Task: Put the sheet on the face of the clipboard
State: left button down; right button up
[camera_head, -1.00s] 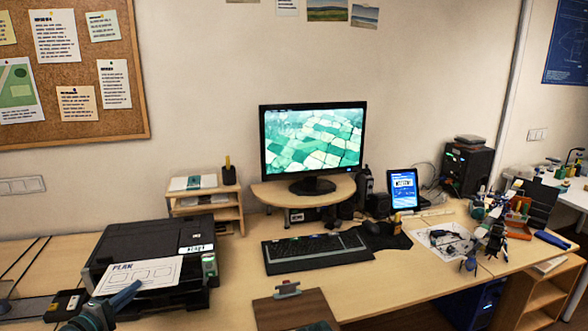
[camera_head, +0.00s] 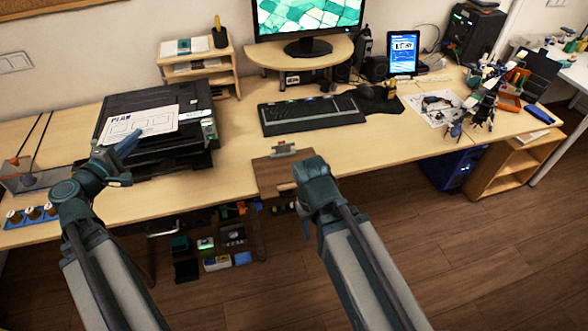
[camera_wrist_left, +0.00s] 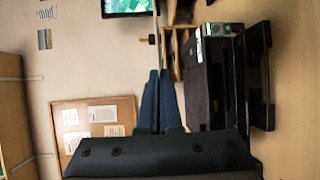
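The white sheet (camera_head: 150,120), headed "PLAN" with drawn boxes, is over the top of the black printer at the left. My left gripper (camera_head: 127,143) is at the sheet's near edge. In the left wrist view, its two blue fingers (camera_wrist_left: 159,98) are close together with the sheet's thin edge (camera_wrist_left: 155,35) running out between them. The brown clipboard (camera_head: 270,178) lies at the table's front edge, its metal clip (camera_head: 283,149) on the far side. My right gripper (camera_head: 308,168) is at the clipboard's right side; its fingers are hidden by the wrist.
The printer (camera_head: 200,155) stands left of the clipboard, with bare table between. A keyboard (camera_head: 312,114) lies behind the clipboard. A small wooden shelf (camera_head: 235,70) and the monitor stand (camera_head: 300,60) are at the back. Tools and a paper clutter the right.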

aim_at(290, 174)
jog(key=l+u, duration=0.15)
jog(key=l, duration=0.7)
jog(key=i+l+u, duration=0.2)
jog(key=l, duration=0.7)
jog(key=k+l+u, duration=0.15)
jog(key=l, duration=0.7)
jog(key=k+l+u, duration=0.15)
jog(key=l, duration=0.7)
jog(key=i+l, duration=0.05)
